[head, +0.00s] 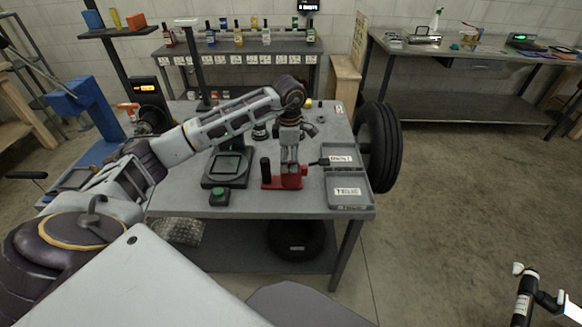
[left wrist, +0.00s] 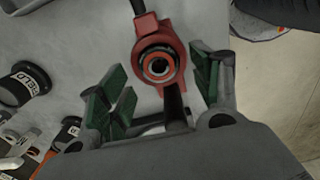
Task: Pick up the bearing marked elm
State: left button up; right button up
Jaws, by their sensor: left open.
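My left gripper (head: 290,148) points down over the red fixture (head: 288,180) near the front of the grey workbench. In the left wrist view the left gripper (left wrist: 158,100) is open, its green-padded fingers on either side of the red fixture (left wrist: 178,52). A round part with an orange ring and a dark centre (left wrist: 158,66) sits in the fixture's cup, between and a little beyond the fingertips. A dark cylinder marked FIELD (left wrist: 22,84) stands at the left. I can read no elm mark in either view.
A dark device with a screen (head: 228,165) and a green button box (head: 219,196) stand left of the fixture. Two labelled grey trays, one behind (head: 328,150) and one in front (head: 348,203), lie to its right. A tyre (head: 385,145) stands at the bench's right side.

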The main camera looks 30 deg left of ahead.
pick_arm(q)
jog(key=shift+f, duration=1)
jog(key=shift+c, duration=0.5)
jog(key=shift+s+r, duration=0.1)
jog(key=c, duration=0.7)
jog(key=shift+f, duration=0.2)
jog(key=c, duration=0.3)
